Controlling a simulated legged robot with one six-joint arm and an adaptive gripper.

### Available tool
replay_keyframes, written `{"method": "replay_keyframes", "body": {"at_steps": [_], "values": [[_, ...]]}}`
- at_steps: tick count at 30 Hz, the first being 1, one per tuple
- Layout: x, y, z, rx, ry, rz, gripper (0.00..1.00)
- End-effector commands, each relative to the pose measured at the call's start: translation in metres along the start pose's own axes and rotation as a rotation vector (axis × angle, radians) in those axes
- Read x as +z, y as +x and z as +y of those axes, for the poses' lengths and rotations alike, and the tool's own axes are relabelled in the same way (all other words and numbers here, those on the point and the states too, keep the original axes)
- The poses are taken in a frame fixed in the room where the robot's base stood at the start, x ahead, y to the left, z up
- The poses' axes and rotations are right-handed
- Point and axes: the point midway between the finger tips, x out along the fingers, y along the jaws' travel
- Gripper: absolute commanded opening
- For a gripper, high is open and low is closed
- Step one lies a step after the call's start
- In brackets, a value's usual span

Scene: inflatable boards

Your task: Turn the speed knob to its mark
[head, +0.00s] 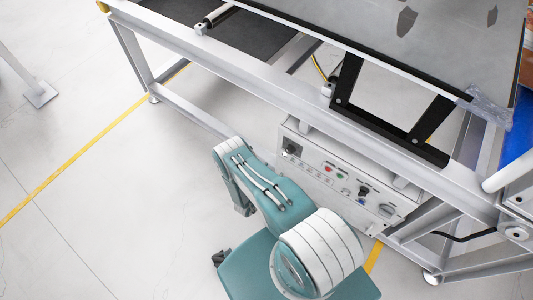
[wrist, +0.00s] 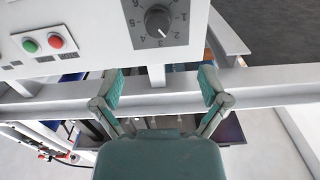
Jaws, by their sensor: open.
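I cannot make out a separate target mark. In the head view the dark dial (head: 291,149) is small, at the left end of the white control box (head: 316,172). My gripper (wrist: 161,86) is open and empty, its teal fingers apart below the knob in the wrist view and not touching it. In the head view I cannot make out the fingers.
A red button (wrist: 55,41) and a green button (wrist: 30,45) sit left of the dial in the wrist view. A black selector knob (head: 363,191) is further right on the box. The grey frame beam (head: 250,78) runs above the box.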

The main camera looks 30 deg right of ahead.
Motion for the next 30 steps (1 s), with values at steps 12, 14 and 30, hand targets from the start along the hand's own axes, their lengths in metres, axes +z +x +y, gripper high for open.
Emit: {"method": "replay_keyframes", "body": {"at_steps": [12,14,30], "values": [[-0.001,0.046,0.008,0.018,-0.056,0.000,0.94],[-0.001,0.056,0.009,0.018,-0.057,0.001,0.94],[-0.001,0.114,0.008,0.012,-0.057,-0.001,0.94]]}}
